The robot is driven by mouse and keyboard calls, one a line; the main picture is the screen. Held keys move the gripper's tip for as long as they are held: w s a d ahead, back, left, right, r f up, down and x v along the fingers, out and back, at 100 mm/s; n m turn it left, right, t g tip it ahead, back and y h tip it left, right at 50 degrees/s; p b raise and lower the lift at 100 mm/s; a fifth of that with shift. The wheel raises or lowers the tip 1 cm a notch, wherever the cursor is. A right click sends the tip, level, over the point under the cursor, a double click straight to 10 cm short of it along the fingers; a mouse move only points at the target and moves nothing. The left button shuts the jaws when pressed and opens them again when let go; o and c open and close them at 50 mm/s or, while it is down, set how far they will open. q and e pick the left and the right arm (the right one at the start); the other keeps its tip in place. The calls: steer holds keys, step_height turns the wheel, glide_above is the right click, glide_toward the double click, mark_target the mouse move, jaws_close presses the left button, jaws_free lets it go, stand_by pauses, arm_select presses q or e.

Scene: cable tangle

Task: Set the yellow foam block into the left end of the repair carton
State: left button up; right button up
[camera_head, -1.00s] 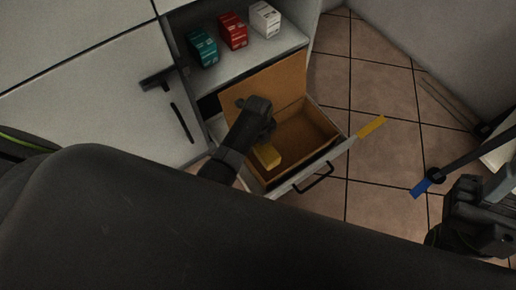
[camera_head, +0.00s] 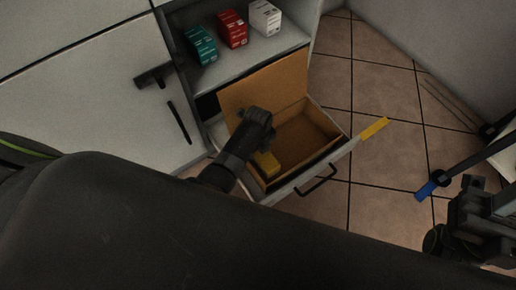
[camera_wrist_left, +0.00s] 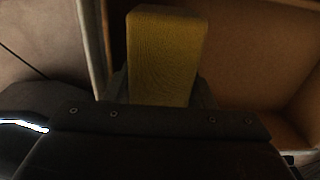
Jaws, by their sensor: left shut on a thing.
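The yellow foam block (camera_head: 267,163) is at the left end of the repair carton (camera_head: 321,123), an open brown box in the pulled-out drawer. My left gripper (camera_head: 261,148) reaches into that end and is shut on the block. In the left wrist view the block (camera_wrist_left: 165,55) stands out between the fingers, with brown carton wall to its right. I cannot tell whether the block touches the carton floor. My right gripper (camera_head: 470,200) is at the far right, over the floor; its fingers are not clear.
The carton's flap (camera_head: 265,82) stands raised at the back. A teal box (camera_head: 201,46), a red box (camera_head: 232,29) and a white box (camera_head: 265,18) stand on the shelf behind. The drawer handle (camera_head: 316,185) faces the front. Tiled floor lies open to the right.

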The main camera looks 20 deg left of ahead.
arm_select(q)
steer(key=shift+f, duration=0.35)
steer(key=o, duration=0.7)
steer(key=shift+c, duration=0.2)
